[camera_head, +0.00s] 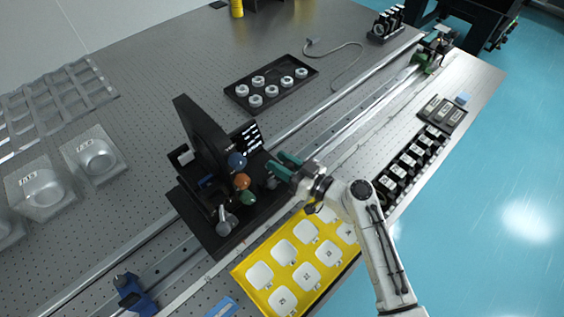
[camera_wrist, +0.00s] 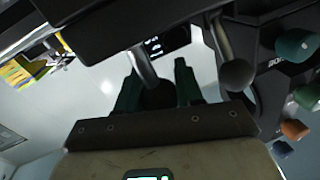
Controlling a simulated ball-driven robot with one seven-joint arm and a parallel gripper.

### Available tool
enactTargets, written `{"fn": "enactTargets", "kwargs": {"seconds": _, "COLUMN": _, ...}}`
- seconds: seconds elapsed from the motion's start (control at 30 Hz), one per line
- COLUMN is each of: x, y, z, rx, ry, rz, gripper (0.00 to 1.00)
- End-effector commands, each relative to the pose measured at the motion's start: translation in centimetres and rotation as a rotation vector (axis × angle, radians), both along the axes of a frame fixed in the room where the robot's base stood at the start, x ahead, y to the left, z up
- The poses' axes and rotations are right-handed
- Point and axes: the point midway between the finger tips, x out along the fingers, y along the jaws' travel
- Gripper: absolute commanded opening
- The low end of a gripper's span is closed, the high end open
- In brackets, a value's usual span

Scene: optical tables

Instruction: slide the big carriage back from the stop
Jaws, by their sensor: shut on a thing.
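The big black carriage (camera_head: 198,128) sits on the long rail (camera_head: 165,262), with an upright dark plate and blue, orange and green knobs on its side. My gripper (camera_head: 283,168) is at the carriage's right side. In the wrist view, my green fingers (camera_wrist: 157,88) are closed around the dark end of a metal handle rod (camera_wrist: 140,62); the fingers partly hide that end. A second ball-ended handle (camera_wrist: 237,76) stands free to the right. A blue block (camera_head: 132,292) on the rail, apart from the carriage, and a green block (camera_head: 424,63) at the far end may be stops; I cannot tell which.
A yellow tray (camera_head: 262,301) with white pieces lies close to the carriage, below my arm. Black modules (camera_head: 400,168) line the right edge. A dark tray of white rings (camera_head: 242,90) lies beyond the rail. The rail looks clear between the carriage and the far green block.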

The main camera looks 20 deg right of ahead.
Motion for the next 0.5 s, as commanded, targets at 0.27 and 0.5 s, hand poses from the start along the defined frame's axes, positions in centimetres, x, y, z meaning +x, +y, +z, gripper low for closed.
{"fn": "enactTargets", "kwargs": {"seconds": 0.27, "x": 0.0, "y": -0.1, "z": -0.1, "rx": 0.0, "ry": -0.001, "rz": -0.001, "gripper": 0.0}}
{"fn": "enactTargets", "kwargs": {"seconds": 0.5, "x": 1.0, "y": -2.6, "z": -0.3, "rx": 0.0, "ry": -0.008, "rz": -0.008, "gripper": 0.0}}
